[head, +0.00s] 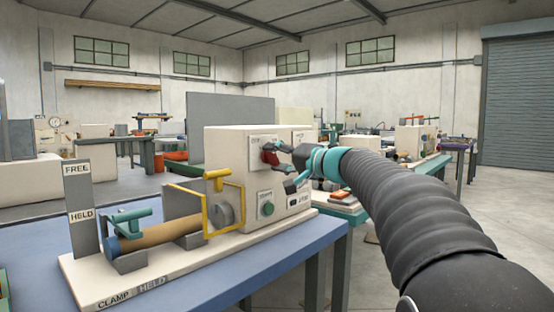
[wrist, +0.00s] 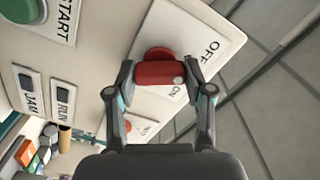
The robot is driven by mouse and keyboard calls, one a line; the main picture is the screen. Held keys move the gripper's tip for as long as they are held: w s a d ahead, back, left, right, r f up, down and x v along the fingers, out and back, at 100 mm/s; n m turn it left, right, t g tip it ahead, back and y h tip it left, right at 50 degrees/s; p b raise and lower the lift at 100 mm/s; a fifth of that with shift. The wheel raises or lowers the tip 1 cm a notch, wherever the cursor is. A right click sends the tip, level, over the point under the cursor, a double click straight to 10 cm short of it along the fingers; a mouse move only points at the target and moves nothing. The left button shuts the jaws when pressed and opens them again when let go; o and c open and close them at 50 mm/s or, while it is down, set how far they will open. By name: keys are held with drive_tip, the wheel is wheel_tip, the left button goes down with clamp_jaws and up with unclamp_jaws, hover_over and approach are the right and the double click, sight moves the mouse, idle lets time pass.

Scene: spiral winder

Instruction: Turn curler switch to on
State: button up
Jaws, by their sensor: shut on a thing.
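A red switch handle (wrist: 160,73) sits on a white plate (wrist: 222,38) marked OFF and ON in the wrist view. Its name cannot be read. A pale dot on the handle's right end lies close to the ON word, below OFF. My gripper (wrist: 158,80) is shut on this handle, one finger at each end. In the head view the switch (head: 269,154) is on the upper front of the cream machine housing (head: 228,150). There my gripper (head: 277,158) reaches it from the right and partly covers it.
A second plate with a red part (wrist: 128,125) is close by my finger. Below are a green START button (head: 266,208) and JAM and RUN windows (wrist: 63,95). A yellow guard frame (head: 207,208) and a brown roll (head: 160,235) stand left.

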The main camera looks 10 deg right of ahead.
drive_tip(key=m, duration=0.3)
drive_tip(key=m+p, duration=0.1)
drive_tip(key=m, duration=0.3)
drive_tip(key=shift+r, duration=0.1)
drive_tip(key=m+p, duration=0.1)
drive_tip(key=m, duration=0.2)
drive_tip(key=shift+m, duration=0.3)
drive_tip(key=shift+m+p, duration=0.8)
drive_tip(key=shift+m, duration=0.8)
drive_tip(key=o, duration=1.2)
drive_tip(key=shift+c, duration=0.2)
